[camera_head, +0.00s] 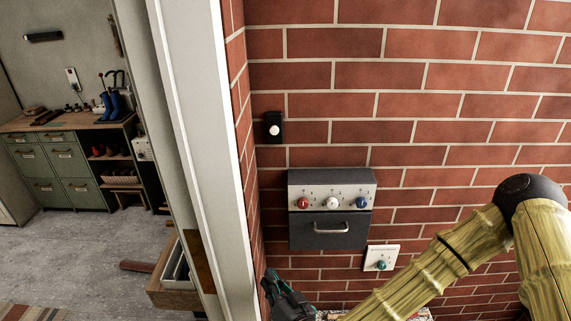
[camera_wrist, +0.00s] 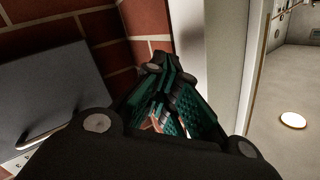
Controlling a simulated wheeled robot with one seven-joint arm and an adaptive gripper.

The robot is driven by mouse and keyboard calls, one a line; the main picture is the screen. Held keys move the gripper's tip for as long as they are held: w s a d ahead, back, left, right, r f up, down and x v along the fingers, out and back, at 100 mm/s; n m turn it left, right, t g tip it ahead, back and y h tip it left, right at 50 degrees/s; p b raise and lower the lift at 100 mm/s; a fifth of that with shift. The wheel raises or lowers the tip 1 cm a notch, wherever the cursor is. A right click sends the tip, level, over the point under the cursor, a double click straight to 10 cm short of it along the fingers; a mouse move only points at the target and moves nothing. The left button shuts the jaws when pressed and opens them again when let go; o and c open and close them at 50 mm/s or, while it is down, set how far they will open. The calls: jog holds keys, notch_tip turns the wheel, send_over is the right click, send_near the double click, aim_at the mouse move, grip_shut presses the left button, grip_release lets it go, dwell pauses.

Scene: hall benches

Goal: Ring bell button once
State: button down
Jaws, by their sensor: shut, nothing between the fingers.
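The bell button is a small black plate (camera_head: 273,126) with a round white button, fixed to the brick wall near the white door frame in the head view. My gripper (camera_head: 270,281) is low in the head view, beside the door frame, below and apart from the bell button. In the wrist view my gripper (camera_wrist: 157,68) is shut, with its dark fingertips together and teal pads inside, and holds nothing. I cannot make out the bell button in the wrist view.
A grey metal box (camera_head: 332,208) with three coloured knobs and a handle is on the wall below the bell. A white plate (camera_head: 381,257) with a teal knob is lower right. The white door frame (camera_head: 190,150) stands left, opening onto a room with a green cabinet (camera_head: 55,165).

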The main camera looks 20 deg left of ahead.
aim_at(274, 130)
jog(key=w+r+m+t+h, duration=0.1)
jog(key=r+t, duration=0.3)
jog(key=r, duration=0.6)
jog(key=w+r+m+t+h+p, duration=0.1)
jog(key=w+r+m+t, duration=0.2)
jog(key=r, duration=0.8)
jog(key=w+r+m+t, duration=0.3)
jog(key=r+t, duration=0.3)
jog(key=r, duration=0.5)
jog(key=shift+w+d+r+t+h, duration=0.15)
jog(key=shift+w+r+t+h, duration=0.15)
jog(key=shift+h, duration=0.1)
jog(key=shift+w, duration=0.1)
jog(key=shift+w+a+f, duration=0.1)
jog(key=shift+w+a, duration=0.3)
jog(key=shift+w, duration=1)
jog(key=shift+w+a+r, duration=0.1)
jog(key=shift+w+a, duration=0.25)
jog(key=shift+w, duration=1)
jog(key=shift+w+a+f, duration=0.1)
jog(key=shift+w+a, duration=0.3)
jog(key=shift+w, duration=1)
jog(key=shift+w, duration=0.1)
